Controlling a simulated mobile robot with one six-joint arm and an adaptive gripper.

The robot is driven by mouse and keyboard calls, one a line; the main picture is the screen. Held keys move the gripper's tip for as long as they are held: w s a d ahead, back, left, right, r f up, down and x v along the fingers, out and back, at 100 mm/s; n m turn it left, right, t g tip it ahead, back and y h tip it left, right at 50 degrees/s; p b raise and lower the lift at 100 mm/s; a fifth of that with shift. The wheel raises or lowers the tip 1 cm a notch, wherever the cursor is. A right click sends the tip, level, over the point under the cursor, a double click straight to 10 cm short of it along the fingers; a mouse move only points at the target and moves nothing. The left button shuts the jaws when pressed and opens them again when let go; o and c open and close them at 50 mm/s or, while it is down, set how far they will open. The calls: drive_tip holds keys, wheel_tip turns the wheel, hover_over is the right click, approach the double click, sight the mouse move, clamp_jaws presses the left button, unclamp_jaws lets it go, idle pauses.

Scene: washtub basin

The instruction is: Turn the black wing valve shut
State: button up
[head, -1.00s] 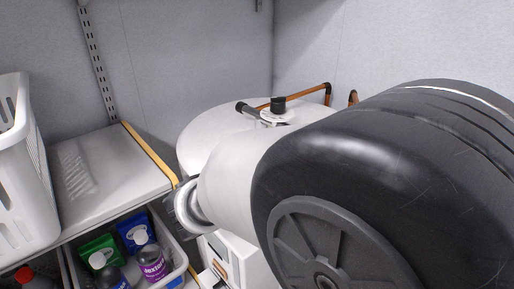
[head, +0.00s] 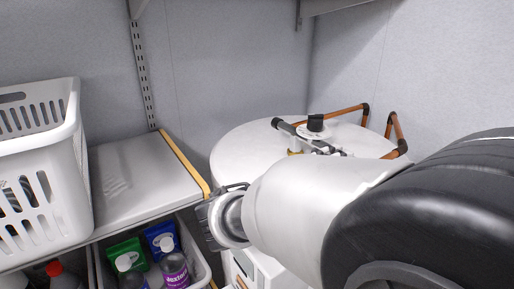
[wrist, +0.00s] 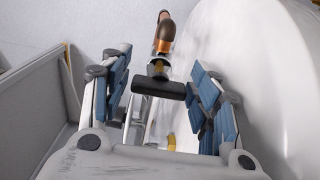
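The black wing valve (wrist: 158,88) shows in the wrist view as a short dark crossbar in front of a metal fitting and a copper pipe. My gripper (wrist: 162,80) is open, with its blue-padded fingers to the left and right of the bar. Gaps show between the bar and both fingers; I cannot tell how deep it sits between them. In the head view my arm reaches left in front of the white tank (head: 245,145), and the fingertips are not clearly visible. I cannot make out this valve for certain in the head view.
A black knob (head: 315,122) and copper pipes (head: 397,130) are on top of or behind the tank. To the left are a shelf (head: 140,185) with a yellow edge, a white laundry basket (head: 40,185), and a bin of bottles (head: 174,270) below.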

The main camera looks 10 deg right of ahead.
drive_tip(key=shift+o, duration=0.6)
drive_tip(key=v, duration=1.2)
